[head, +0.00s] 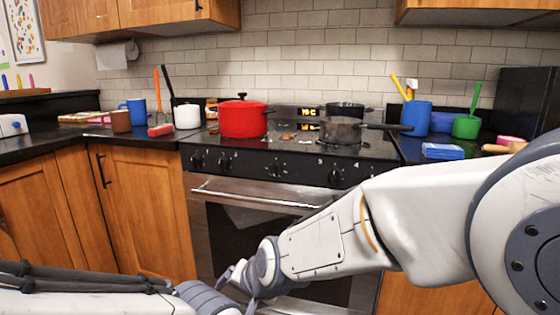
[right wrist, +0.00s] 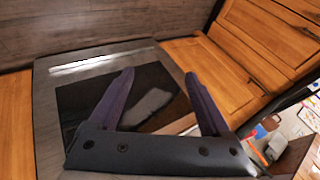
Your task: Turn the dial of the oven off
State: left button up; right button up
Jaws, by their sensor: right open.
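The oven (head: 255,195) stands in the middle of the head view, with a dark window and a steel handle (head: 255,197). Several black dials sit on its front panel: some at the left (head: 197,160), one right of centre (head: 335,176). Their exact settings are too small to read. My right gripper (right wrist: 159,75) is open and empty, its purple-grey fingers apart before the oven door (right wrist: 70,100). In the head view it is low, below the dials and apart from them, mostly hidden by my arm. My left arm crosses the bottom left; its gripper is not visible.
On the stovetop stand a red pot (head: 243,118) and dark pans (head: 345,128). Mugs and utensils line the left counter; a blue container (head: 416,117) and a green cup (head: 466,126) stand right. Wooden cabinets (head: 145,205) flank the oven. Space before the left dials is clear.

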jog(key=w+a+r+m+t+p, duration=0.1)
jog(key=w+r+m+t, duration=0.2)
jog(key=w+m, duration=0.35)
jog(key=w+a+r+m+t+p, duration=0.1)
jog(key=w+r+m+t+p, duration=0.2)
jog(key=w, duration=0.6)
jog(key=m+t+h+p, duration=0.2)
jog(key=m+t+h, duration=0.55)
jog(key=m, duration=0.75)
send_near(273, 171)
pick_arm(q)
notch_tip(273, 171, up, 8)
jog(key=shift+f, duration=0.15)
pick_arm(e)
jog(key=shift+n+g+h, duration=0.25)
jog(key=shift+g+h, duration=0.2)
jog(key=shift+g, duration=0.5)
jog(key=w, duration=0.3)
jog(key=w+r, duration=0.1)
jog(key=w, duration=0.2)
jog(key=w+d, duration=0.1)
jog(key=w, duration=0.2)
jog(key=shift+d+r, duration=0.15)
grip_shut()
pick_arm(q)
jog(key=shift+r+p, duration=0.2)
jog(key=shift+p, duration=0.15)
